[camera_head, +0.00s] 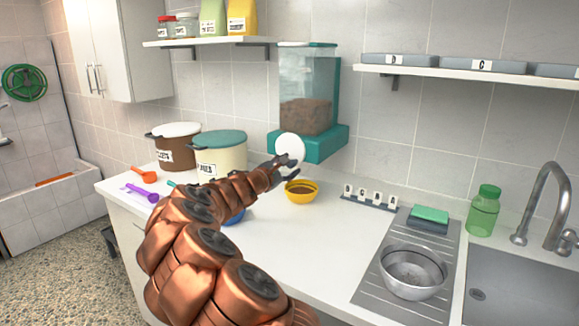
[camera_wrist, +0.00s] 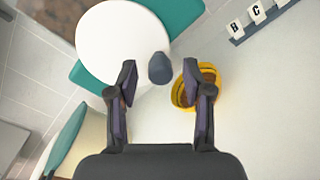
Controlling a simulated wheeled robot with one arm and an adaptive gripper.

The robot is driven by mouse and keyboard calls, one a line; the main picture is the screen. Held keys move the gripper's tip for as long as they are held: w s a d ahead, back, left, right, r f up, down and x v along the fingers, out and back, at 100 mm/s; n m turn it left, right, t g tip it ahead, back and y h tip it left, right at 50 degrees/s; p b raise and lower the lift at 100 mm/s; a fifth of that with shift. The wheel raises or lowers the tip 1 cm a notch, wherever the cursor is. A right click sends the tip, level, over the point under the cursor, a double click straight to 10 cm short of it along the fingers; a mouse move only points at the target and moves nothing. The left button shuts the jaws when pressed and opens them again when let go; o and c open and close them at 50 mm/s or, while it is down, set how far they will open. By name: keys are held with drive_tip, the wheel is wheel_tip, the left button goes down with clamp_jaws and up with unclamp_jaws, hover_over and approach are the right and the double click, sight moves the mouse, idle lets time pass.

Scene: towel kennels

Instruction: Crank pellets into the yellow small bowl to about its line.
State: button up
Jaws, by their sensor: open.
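The pellet dispenser has a clear hopper (camera_head: 306,92) partly filled with brown pellets and a teal base (camera_head: 325,148). Its white crank disc (camera_head: 290,149) faces my gripper (camera_head: 284,166). In the wrist view the white disc (camera_wrist: 112,42) carries a dark grey knob (camera_wrist: 160,68). My gripper (camera_wrist: 158,78) is open there, with the knob between or just beyond its fingertips; I cannot tell if they touch it. The yellow small bowl (camera_head: 301,196) stands on the counter below the disc with brown pellets inside. It shows behind the right finger in the wrist view (camera_wrist: 178,94).
A brown bin (camera_head: 172,153) and a cream bin with a teal lid (camera_head: 221,160) stand left of the dispenser. A blue bowl (camera_head: 236,217) is partly hidden by my arm. A lettered rack (camera_head: 370,200), a metal bowl (camera_head: 413,272) and the sink (camera_head: 515,290) lie right.

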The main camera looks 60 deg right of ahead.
drive_tip(key=a, duration=1.1)
drive_tip(key=shift+a+r, duration=0.1)
